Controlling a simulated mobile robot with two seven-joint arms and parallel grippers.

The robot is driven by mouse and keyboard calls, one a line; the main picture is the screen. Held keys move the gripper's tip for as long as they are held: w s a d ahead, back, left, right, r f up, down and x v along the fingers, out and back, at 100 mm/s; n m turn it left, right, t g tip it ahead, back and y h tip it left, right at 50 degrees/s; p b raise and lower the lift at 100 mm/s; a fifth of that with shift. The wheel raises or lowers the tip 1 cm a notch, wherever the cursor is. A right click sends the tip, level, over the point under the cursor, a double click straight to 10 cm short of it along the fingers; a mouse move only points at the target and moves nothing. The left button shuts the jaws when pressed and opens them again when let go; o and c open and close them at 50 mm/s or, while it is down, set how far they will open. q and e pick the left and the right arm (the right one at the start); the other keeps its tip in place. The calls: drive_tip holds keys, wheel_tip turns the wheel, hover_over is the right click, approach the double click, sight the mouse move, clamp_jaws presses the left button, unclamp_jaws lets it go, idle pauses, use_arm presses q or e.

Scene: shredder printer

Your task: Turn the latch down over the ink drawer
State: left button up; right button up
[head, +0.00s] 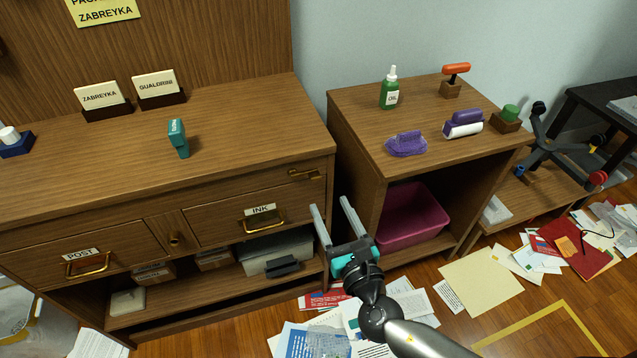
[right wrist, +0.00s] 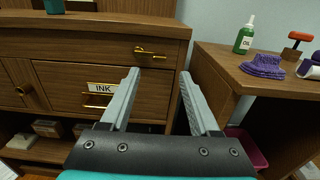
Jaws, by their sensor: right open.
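The ink drawer (head: 237,214) with its INK label and brass handle is closed in the wooden desk in the head view. The brass latch (head: 304,173) lies roughly horizontal on the frame above the drawer's right end. In the right wrist view the latch (right wrist: 150,52) shows above and between the fingers, and the ink drawer (right wrist: 65,85) is at the left. My right gripper (head: 330,208) is open and empty in front of the desk's right edge, below and right of the latch, apart from it; its fingers (right wrist: 157,90) point toward the desk. My left gripper is out of view.
The post drawer (head: 84,259) is at the left. A side cabinet (head: 360,130) stands right of the desk, with a green bottle (head: 389,89) and purple cloth (head: 406,144) on top and a pink bin (head: 413,218) inside. Papers litter the floor.

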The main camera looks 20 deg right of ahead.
sight(317, 179)
drive_tip(key=w, duration=0.7)
drive_tip(key=shift+a+b, duration=0.15)
drive_tip(key=shift+b, duration=0.2)
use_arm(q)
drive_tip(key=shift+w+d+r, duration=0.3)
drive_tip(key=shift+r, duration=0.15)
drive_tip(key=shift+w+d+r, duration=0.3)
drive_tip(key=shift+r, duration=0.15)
use_arm(e)
drive_tip(key=shift+w, duration=0.55)
drive_tip(key=shift+c, duration=0.2)
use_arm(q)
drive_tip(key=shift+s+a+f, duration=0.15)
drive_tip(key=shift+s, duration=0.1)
use_arm(e)
clamp_jaws()
